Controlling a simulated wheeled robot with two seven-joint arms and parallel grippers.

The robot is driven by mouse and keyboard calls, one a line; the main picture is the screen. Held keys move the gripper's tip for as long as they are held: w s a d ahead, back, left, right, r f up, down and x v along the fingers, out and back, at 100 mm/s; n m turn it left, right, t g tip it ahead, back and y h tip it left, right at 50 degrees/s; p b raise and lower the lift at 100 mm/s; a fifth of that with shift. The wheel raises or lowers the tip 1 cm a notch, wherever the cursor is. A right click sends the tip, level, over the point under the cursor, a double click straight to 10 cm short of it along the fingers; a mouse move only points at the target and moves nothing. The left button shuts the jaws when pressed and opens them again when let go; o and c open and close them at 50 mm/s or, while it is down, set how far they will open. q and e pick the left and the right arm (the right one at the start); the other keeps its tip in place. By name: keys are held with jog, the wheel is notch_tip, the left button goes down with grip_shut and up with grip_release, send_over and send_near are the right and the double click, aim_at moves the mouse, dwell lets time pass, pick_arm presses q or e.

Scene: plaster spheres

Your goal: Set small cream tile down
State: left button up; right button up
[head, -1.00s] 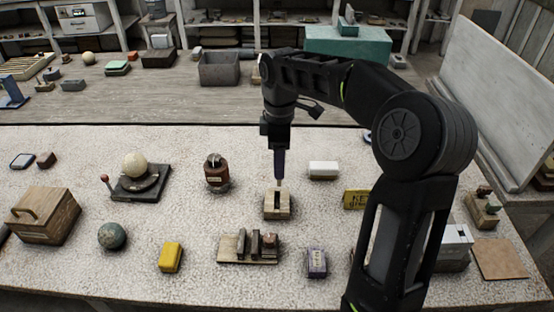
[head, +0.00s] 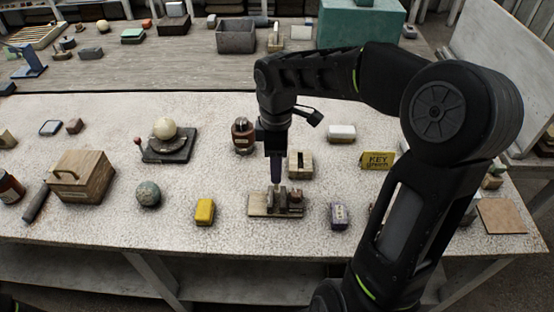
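My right gripper (head: 275,178) points straight down over a wooden rack (head: 258,209) with several upright pieces in it. A tiny pale tip, which looks like the small cream tile (head: 276,187), shows between its fingertips. The gripper appears shut on it. The tile is just above or at the rack's upright pieces; I cannot tell whether it touches them. A slotted wooden block (head: 305,165) stands just behind and to the right.
A yellow block (head: 205,211) lies left of the rack and a purple block (head: 338,215) right of it.

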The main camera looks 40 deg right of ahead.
jog(key=shift+f+b, duration=2.1)
jog(key=shift+f, duration=0.75)
jog(key=shift+f+b, duration=1.55)
jog(key=shift+f, duration=0.8)
jog(key=o, duration=1.5)
jog(key=shift+r+p, duration=1.7)
jog(key=shift+r, duration=0.35)
